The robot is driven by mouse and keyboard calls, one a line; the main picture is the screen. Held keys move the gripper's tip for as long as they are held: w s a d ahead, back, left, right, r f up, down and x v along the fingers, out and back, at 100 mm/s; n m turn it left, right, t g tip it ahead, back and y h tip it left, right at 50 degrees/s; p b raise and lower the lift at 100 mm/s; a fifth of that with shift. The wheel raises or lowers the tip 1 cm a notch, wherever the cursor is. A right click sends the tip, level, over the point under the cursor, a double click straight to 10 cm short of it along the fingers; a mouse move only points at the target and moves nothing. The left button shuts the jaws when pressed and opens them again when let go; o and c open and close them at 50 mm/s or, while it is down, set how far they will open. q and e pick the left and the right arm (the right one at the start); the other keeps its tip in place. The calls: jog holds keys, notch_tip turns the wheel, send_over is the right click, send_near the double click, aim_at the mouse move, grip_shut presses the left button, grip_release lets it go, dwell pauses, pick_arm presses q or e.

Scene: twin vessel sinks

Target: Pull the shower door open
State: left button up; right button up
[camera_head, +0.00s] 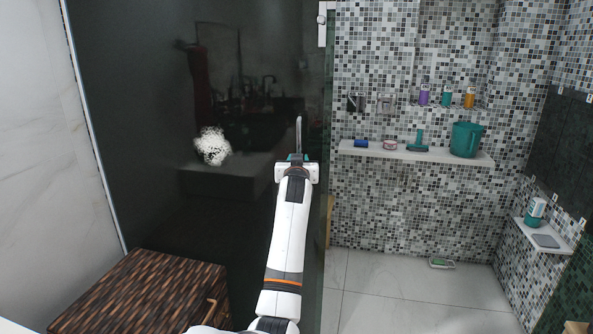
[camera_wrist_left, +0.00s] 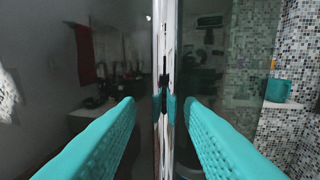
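The shower door (camera_head: 150,120) is a dark, reflective glass panel filling the left half of the head view. Its upright metal handle (camera_head: 298,135) is near the door's right edge; it also shows as a vertical bar in the left wrist view (camera_wrist_left: 168,60). My left gripper (camera_head: 297,160) is at the lower part of the handle. In the left wrist view its two teal finger pads (camera_wrist_left: 160,112) are apart, with the handle between them and gaps visible on both sides. How far the fingertips reach past the bar is hard to tell. My right gripper is not in view.
A brown woven cabinet (camera_head: 145,295) stands at lower left. Right of the door is a mosaic-tiled shower with a shelf (camera_head: 370,152) holding a teal pitcher (camera_head: 466,140), and a corner shelf (camera_head: 545,237). The pale tiled floor (camera_head: 400,290) there is mostly clear.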

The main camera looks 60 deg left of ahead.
pick_arm(q)
jog(key=b+v, duration=0.1)
jog(key=v, duration=0.9)
jog(key=shift+s+d, duration=0.25)
